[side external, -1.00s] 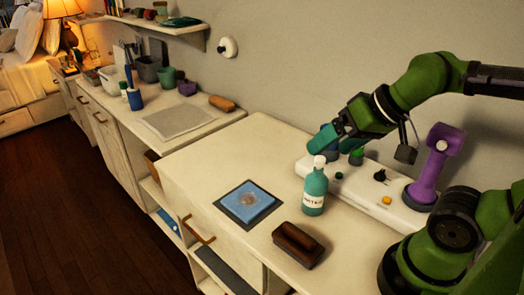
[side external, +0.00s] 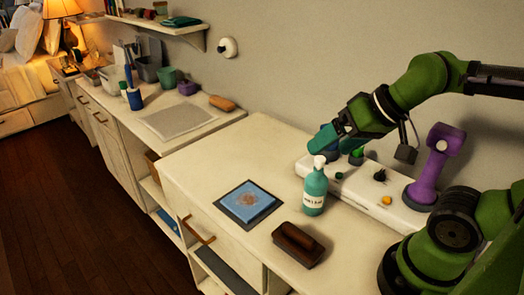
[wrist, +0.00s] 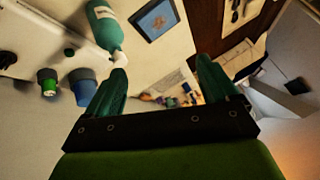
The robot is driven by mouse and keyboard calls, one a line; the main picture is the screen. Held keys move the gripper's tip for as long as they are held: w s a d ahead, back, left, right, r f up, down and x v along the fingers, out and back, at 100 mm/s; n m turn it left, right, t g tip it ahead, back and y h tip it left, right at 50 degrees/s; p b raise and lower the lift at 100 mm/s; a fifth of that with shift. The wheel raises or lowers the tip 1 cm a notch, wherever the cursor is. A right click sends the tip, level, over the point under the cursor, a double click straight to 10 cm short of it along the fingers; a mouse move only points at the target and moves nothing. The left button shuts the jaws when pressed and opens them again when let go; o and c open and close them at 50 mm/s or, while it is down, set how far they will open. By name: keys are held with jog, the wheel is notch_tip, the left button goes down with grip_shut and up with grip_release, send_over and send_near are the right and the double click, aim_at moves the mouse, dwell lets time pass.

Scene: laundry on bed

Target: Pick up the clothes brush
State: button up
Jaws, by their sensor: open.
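A dark brown block with a rounded grip on top, which looks like the clothes brush (side external: 299,245), lies on the near part of the white cabinet top. I cannot make it out in the wrist view. My gripper (side external: 326,139) is raised over the back of the cabinet top, behind and above the teal bottle (side external: 315,192), well away from the brush. In the wrist view, my gripper (wrist: 163,78) has its two teal fingers apart with nothing held between them. The bottle's white pump (wrist: 118,58) appears close to the left finger there.
A blue square pad (side external: 248,203) lies left of the brush. A white panel with knobs (side external: 355,188) runs along the wall, with a purple upright object (side external: 435,165) on its right end. A tan oblong item (side external: 222,103) lies on the far counter.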

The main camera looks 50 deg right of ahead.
dwell(0.4)
jog(key=n+g+h, duration=0.2)
jog(key=n+g, duration=0.2)
jog(key=g, duration=0.5)
send_over(299, 231)
jog(key=w, duration=0.2)
notch_tip(299, 231, down, 7)
jog(key=f, duration=0.5)
jog(key=s+f, duration=0.1)
jog(key=f, duration=0.5)
jog(key=s+f, duration=0.1)
jog(key=f, duration=0.4)
jog(key=shift+s+f, duration=0.15)
jog(key=shift+f, duration=0.05)
jog(key=shift+c, duration=0.4)
jog(key=c, duration=1.1)
jog(key=shift+o, duration=0.2)
jog(key=shift+r, duration=0.1)
notch_tip(299, 231, up, 10)
jog(key=shift+f, duration=0.1)
